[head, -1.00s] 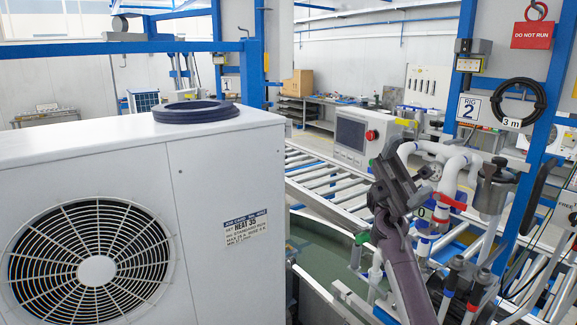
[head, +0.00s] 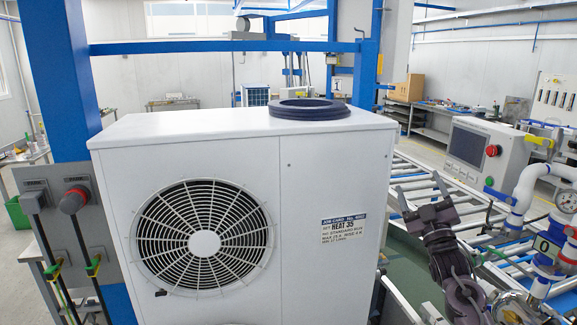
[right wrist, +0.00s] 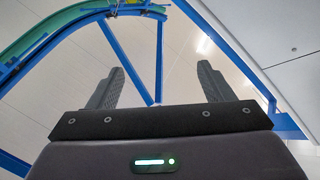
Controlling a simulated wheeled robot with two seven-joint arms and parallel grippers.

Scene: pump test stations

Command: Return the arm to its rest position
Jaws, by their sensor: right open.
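My right gripper (head: 420,203) is raised to the right of the white heat pump unit (head: 300,215) in the head view, with its fingers pointing up. In the right wrist view the two fingers of this gripper (right wrist: 161,68) stand well apart with nothing between them. My right arm runs down to the lower right. My left gripper is not in view.
A dark ring (head: 305,109) lies on top of the unit. A control box with a screen (head: 468,146), white pipes (head: 530,185) and a roller conveyor (head: 415,180) are at right. A grey panel with plugs (head: 62,205) stands at left.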

